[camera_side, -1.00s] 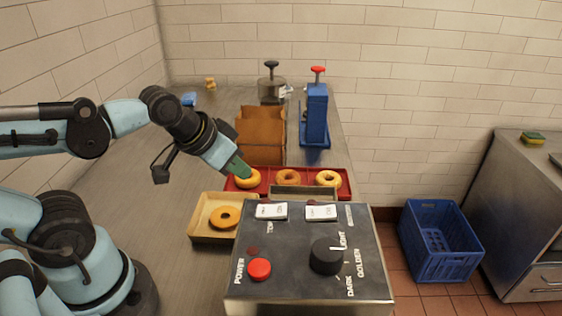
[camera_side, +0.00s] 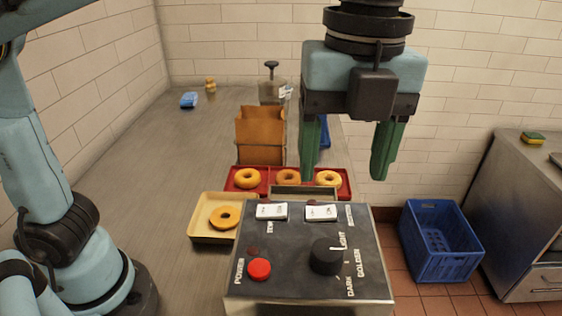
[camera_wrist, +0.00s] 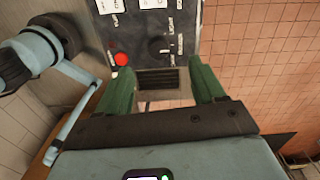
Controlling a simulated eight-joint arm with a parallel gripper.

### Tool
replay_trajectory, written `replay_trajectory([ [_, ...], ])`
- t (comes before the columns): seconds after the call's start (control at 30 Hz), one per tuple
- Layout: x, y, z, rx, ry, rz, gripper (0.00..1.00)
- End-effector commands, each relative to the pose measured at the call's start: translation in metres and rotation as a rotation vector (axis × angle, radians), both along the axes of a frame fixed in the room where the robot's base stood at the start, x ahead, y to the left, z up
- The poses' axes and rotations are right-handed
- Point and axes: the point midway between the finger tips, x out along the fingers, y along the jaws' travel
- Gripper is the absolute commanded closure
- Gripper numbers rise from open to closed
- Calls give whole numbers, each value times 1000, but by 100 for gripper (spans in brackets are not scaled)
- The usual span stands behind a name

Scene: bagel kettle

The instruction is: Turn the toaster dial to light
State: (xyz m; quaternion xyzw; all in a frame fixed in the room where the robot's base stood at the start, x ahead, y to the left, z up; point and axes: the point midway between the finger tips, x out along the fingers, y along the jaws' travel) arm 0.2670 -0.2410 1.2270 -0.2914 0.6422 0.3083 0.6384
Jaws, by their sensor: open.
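The toaster (camera_side: 300,272) is a dark box with a metal rim at the front of the side view. Its black dial (camera_side: 326,256) sits on the top panel, with the words LIGHT, GOLDEN and DARK to its right. The dial's white mark points up and right, by the word LIGHT. A red power button (camera_side: 259,269) lies left of the dial. My gripper (camera_side: 343,168) hangs in the upper right of the side view, fingers down, open and empty, apart from the dial. In the wrist view the dial (camera_wrist: 159,46) shows beyond the green fingers.
A red tray (camera_side: 265,188) with bagels and a tan tray (camera_side: 200,229) with one bagel lie behind the toaster. A brown box (camera_side: 260,130) stands further back. A blue crate (camera_side: 440,243) is on the floor at right.

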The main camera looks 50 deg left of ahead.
Motion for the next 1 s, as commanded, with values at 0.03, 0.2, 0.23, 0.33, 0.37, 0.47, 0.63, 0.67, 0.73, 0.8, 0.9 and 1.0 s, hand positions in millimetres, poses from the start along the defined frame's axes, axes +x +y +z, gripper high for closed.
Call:
replay_trajectory([
  [0.03, -5, -8, 4, 13, 15, -68, 32],
  [0.2, -11, -15, 5, 28, 36, -162, 32],
  [0.23, -11, -15, 3, 28, 36, -164, 32],
  [0.33, -11, -14, -5, 27, 36, -161, 32],
  [0.37, -11, -14, -9, 27, 36, -161, 32],
  [0.47, -12, -13, -23, 27, 35, -159, 32],
  [0.63, -12, -12, -50, 25, 35, -158, 32],
  [0.67, -13, -11, -55, 25, 35, -158, 32],
  [0.73, -13, -11, -66, 25, 34, -157, 32],
  [0.8, -14, -10, -76, 25, 34, -157, 32],
  [0.9, -14, -9, -90, 25, 34, -157, 32],
  [1.0, -14, -9, -101, 24, 33, -157, 32],
])
